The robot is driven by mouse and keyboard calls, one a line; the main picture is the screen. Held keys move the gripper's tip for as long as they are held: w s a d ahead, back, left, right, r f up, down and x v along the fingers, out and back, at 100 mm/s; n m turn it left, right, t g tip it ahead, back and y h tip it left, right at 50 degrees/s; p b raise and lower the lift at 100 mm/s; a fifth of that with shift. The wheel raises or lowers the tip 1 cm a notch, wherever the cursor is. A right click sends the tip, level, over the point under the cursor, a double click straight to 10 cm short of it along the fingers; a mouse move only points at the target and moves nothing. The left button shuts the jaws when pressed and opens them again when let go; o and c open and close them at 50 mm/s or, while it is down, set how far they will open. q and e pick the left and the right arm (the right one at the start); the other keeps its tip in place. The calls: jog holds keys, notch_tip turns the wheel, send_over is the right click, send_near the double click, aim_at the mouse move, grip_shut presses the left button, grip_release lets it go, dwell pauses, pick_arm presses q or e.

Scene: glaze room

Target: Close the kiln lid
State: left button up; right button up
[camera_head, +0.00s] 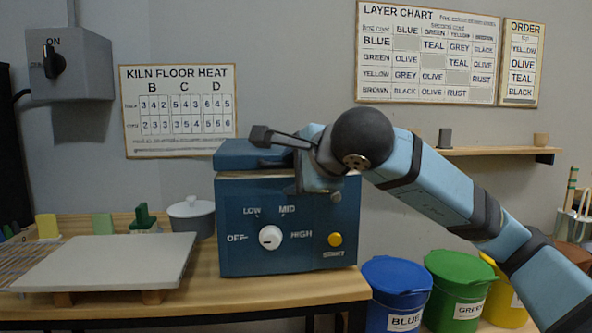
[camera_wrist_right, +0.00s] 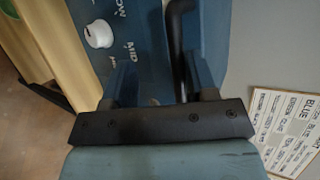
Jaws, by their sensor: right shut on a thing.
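The blue kiln (camera_head: 240,205) stands on the wooden bench, with a white dial and a yellow start button on its front. Its lid (camera_head: 232,154) lies low and about level on the body; I cannot tell whether it is fully seated, as my arm covers its right part. My right gripper (camera_head: 300,172) is at the lid's front right. The kiln front and dial show beyond the fingers there. My left gripper is not in view.
A pale slab (camera_head: 105,262) on wooden supports lies left of the kiln, with a grey lidded pot (camera_head: 192,217) behind it. Blue (camera_head: 395,290), green (camera_head: 455,285) and yellow buckets stand at the right. A wall shelf (camera_head: 495,151) is behind my right arm.

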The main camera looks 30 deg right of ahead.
jog(key=shift+f, duration=0.2)
pick_arm(q)
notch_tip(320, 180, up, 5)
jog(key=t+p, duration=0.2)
jog(key=p, duration=0.1)
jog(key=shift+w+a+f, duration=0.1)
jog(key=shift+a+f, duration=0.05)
pick_arm(e)
jog(key=v, duration=1.4)
jog(key=shift+w+r, duration=0.1)
jog(key=shift+r, duration=0.05)
